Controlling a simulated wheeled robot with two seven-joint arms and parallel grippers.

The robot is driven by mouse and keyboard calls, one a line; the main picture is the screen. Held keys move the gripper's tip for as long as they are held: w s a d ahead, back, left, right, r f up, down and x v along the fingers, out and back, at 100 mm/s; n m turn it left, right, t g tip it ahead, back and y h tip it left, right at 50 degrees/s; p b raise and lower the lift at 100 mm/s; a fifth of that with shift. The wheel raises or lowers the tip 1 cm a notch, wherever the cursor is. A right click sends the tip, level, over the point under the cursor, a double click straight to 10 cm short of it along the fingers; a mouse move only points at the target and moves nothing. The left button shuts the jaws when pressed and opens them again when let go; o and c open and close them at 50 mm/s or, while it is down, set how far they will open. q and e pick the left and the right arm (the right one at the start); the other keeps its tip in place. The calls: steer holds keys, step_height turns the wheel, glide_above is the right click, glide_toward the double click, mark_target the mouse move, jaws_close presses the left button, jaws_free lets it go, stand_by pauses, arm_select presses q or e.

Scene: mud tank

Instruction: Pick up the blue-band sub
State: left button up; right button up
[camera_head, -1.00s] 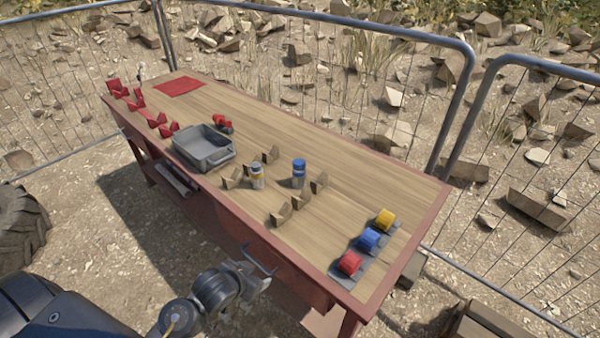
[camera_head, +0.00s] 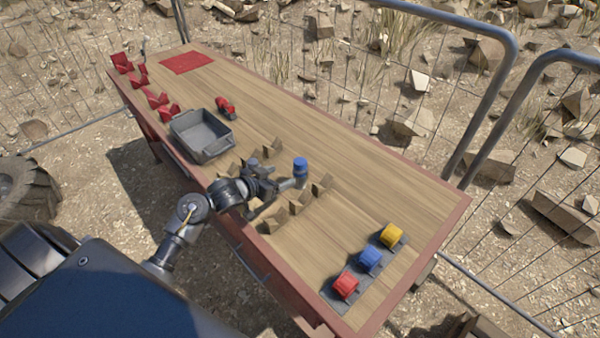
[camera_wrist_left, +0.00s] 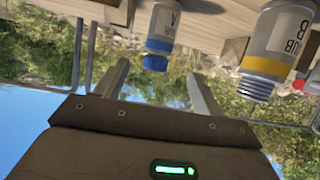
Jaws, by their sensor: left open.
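The blue-band sub (camera_head: 301,168), a grey cylinder with a blue top, stands upright on the bench between tan wedges. In the left wrist view, which looks upside down, the blue-band sub (camera_wrist_left: 164,28) appears beyond and between my fingers, with dark lettering on its side. My left gripper (camera_head: 282,180) is open and low over the bench, just left of the sub; I cannot tell whether a finger touches it. Its two fingers spread apart in the wrist view (camera_wrist_left: 158,80). The yellow-band sub (camera_wrist_left: 280,42) stands to the right there; my arm mostly hides it in the head view.
Tan wedges (camera_head: 322,184) flank the subs closely. A grey bin (camera_head: 203,135) sits further left, with red holders (camera_head: 157,98) along the bench edge. Red, blue and yellow pieces (camera_head: 369,260) sit on a grey strip at the right.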

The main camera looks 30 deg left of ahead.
mark_target(295, 171)
arm_select(q)
steer(key=x, duration=0.4)
steer(key=shift+w+d+f, duration=0.1)
steer(key=shift+w+d, duration=0.15)
steer(key=shift+d, duration=0.05)
steer(key=shift+f+p+x, duration=0.2)
steer(key=shift+p+x, duration=0.45)
steer(key=shift+x, duration=2.2)
steer(key=shift+a, duration=0.1)
steer(key=c, duration=1.3)
